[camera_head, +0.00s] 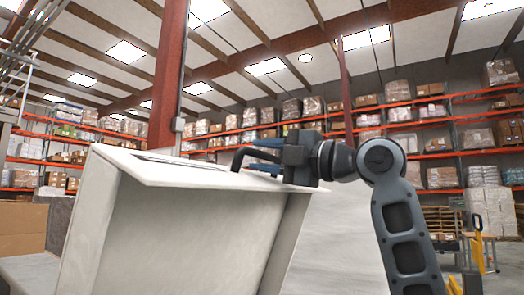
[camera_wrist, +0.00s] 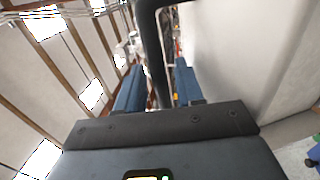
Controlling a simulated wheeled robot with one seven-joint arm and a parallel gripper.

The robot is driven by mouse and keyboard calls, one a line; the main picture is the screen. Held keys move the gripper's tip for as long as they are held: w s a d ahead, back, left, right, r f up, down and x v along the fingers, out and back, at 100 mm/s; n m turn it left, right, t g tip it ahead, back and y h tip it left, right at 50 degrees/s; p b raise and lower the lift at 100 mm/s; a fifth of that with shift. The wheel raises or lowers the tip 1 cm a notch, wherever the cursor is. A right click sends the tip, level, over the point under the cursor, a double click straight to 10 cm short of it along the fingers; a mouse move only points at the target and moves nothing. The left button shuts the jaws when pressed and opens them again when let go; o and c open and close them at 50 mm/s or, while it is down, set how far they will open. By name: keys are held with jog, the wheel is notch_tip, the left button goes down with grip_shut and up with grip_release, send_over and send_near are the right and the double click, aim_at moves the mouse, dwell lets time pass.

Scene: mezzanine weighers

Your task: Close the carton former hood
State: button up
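The carton former hood (camera_head: 210,178) is a pale, slightly tilted panel along the top of a large white housing (camera_head: 190,235) in the head view. A dark bent bar handle (camera_head: 238,157) rises from the hood; it also shows in the wrist view (camera_wrist: 152,50). My gripper (camera_head: 262,154) is at the handle, just above the hood's right part. In the wrist view its two blue fingers (camera_wrist: 158,85) stand apart with the bar between them, and a gap shows beside the bar. Contact with the bar is not clear. The hood's hinge is hidden.
A pale wall of the housing (camera_wrist: 230,50) runs close along the right in the wrist view. A red column (camera_head: 168,80) stands behind the hood. Brown cartons (camera_head: 22,228) are at the left. Loaded racks (camera_head: 440,120) line the back, with a yellow pallet jack (camera_head: 478,245) at right.

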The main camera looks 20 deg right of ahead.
jog(key=shift+w+a, duration=0.2)
jog(key=shift+w, duration=0.05)
grip_shut()
dwell(0.5)
